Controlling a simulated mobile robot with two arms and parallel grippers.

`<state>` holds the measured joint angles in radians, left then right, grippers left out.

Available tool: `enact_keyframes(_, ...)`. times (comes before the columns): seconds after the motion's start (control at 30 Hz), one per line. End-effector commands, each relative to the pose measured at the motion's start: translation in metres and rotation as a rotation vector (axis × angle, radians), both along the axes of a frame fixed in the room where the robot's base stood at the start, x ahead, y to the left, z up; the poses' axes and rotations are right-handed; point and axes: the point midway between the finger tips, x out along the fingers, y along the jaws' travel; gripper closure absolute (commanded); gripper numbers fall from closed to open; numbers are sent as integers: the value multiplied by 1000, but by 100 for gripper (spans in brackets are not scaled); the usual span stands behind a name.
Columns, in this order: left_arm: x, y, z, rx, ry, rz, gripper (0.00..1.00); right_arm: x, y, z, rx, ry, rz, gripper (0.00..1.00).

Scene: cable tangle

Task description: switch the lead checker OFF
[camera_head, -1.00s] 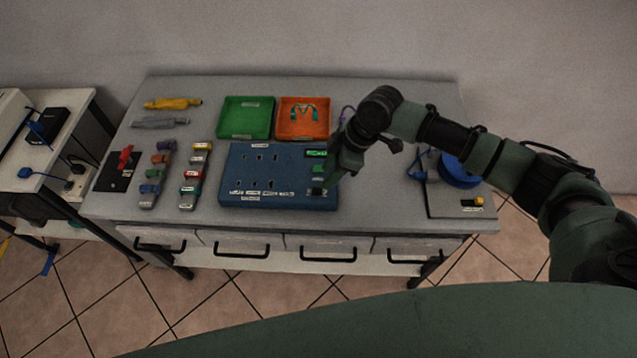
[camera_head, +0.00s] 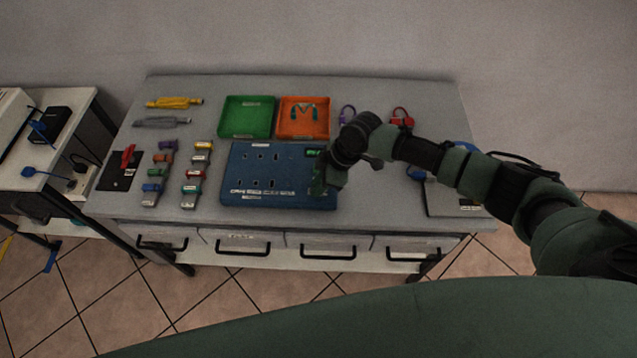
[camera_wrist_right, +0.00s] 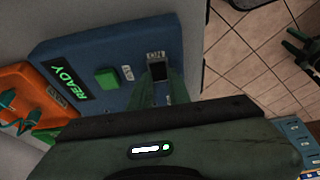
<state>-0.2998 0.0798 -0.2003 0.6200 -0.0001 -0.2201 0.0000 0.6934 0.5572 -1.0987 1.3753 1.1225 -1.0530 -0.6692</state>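The lead checker is a blue box (camera_head: 235,180) with sockets on the table. In the right wrist view its panel (camera_wrist_right: 95,45) shows a lit green READY display (camera_wrist_right: 66,82), a green square button (camera_wrist_right: 107,78) and a black switch (camera_wrist_right: 158,71) beside a label reading ON. My right gripper (camera_head: 317,190) is over the box's front right corner. In the wrist view its green fingertips (camera_wrist_right: 160,85) are right at the switch; I cannot tell whether they touch it, and the gap between them is unclear. My left gripper is not in view.
A green tray (camera_head: 224,118) and an orange tray (camera_head: 282,130) stand behind the box. Coloured connectors (camera_head: 192,187) sit in rows to its left. A black plate with a red lever (camera_head: 127,157) is farther left. A red cable (camera_head: 402,117) lies at the back right.

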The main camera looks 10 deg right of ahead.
Motion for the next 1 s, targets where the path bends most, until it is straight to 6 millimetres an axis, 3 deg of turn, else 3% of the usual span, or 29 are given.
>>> enact_keyframes(0.17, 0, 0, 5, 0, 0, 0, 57, 1, 3, 3, -27, 9, 2, 100)
enact_keyframes(0.5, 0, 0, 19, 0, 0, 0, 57, 3, 11, 0, -286, 83, 2, 100)
enact_keyframes(0.87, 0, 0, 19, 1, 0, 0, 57, 3, 10, 0, -317, 90, 0, 100)
enact_keyframes(0.9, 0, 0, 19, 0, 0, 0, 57, 3, 10, 0, -317, 90, 0, 76)
enact_keyframes(0.97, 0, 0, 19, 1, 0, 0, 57, 3, 10, 0, -317, 90, 0, 60)
enact_keyframes(1.0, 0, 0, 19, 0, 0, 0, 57, 3, 10, 0, -317, 90, 0, 60)
